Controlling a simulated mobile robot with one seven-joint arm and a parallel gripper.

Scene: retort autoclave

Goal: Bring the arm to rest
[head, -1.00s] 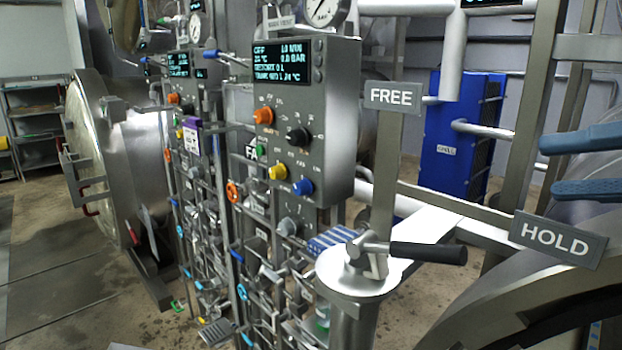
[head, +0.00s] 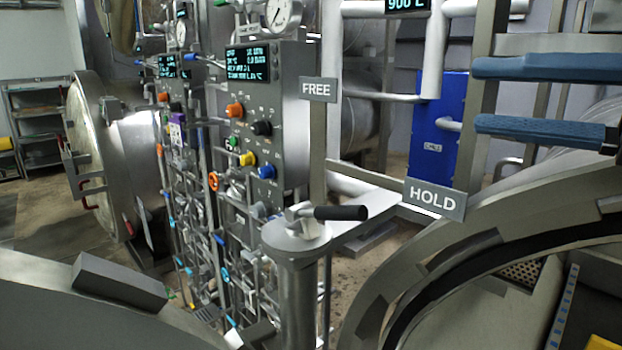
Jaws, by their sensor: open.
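My gripper (head: 477,96) reaches in from the right edge of the head view, high up. Its two long blue fingers lie one above the other, wide apart, with nothing between them. It is open and empty. The fingers appear in front of the blue chiller unit and the grey frame, clear of the lever (head: 340,212) with the black grip. That lever sits on top of a metal post (head: 297,240) to the left of and below the gripper. The rest of my arm is not in view.
A FREE sign (head: 318,89) and a HOLD sign (head: 435,199) flank the lever. A control panel (head: 262,130) with knobs and valves stands left. A round vessel opening (head: 470,262) fills the lower right. An open round door (head: 95,150) is at far left.

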